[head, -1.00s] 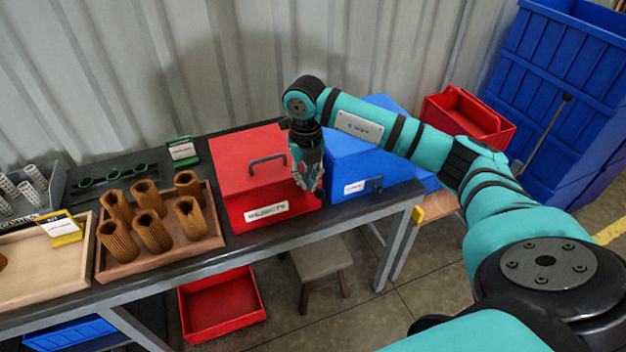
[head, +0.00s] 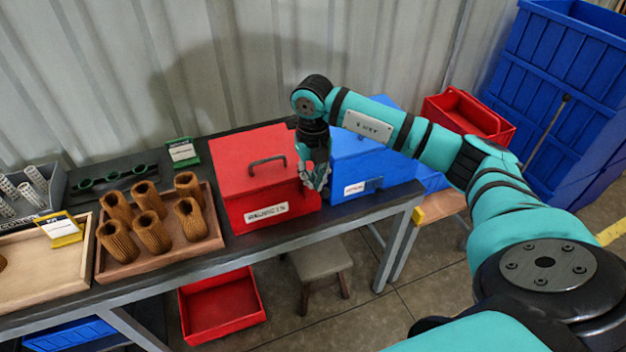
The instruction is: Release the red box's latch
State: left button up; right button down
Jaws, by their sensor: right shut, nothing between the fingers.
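The red box (head: 240,180) stands on the dark bench with its lid down. A dark handle (head: 266,162) is on the lid and a white label (head: 266,213) is on its front. My right gripper (head: 318,184) is shut and empty, pointing down at the box's front right corner, by the gap to the blue box (head: 372,160). I cannot tell whether it touches the red box. The red box's latch is not visible; the gripper covers that corner. My left gripper is not in view.
A wooden tray (head: 205,246) with several brown pleated cartridges (head: 150,232) is left of the red box. A green-framed card (head: 183,152) stands behind. A red bin (head: 222,308) and a stool (head: 322,262) are below the bench.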

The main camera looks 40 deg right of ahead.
jog(key=shift+s+d, duration=0.15)
jog(key=shift+d, duration=0.55)
jog(key=shift+d+b, duration=0.35)
jog(key=shift+d, duration=0.45)
jog(key=shift+w+d, duration=0.3)
jog(key=shift+d, duration=0.3)
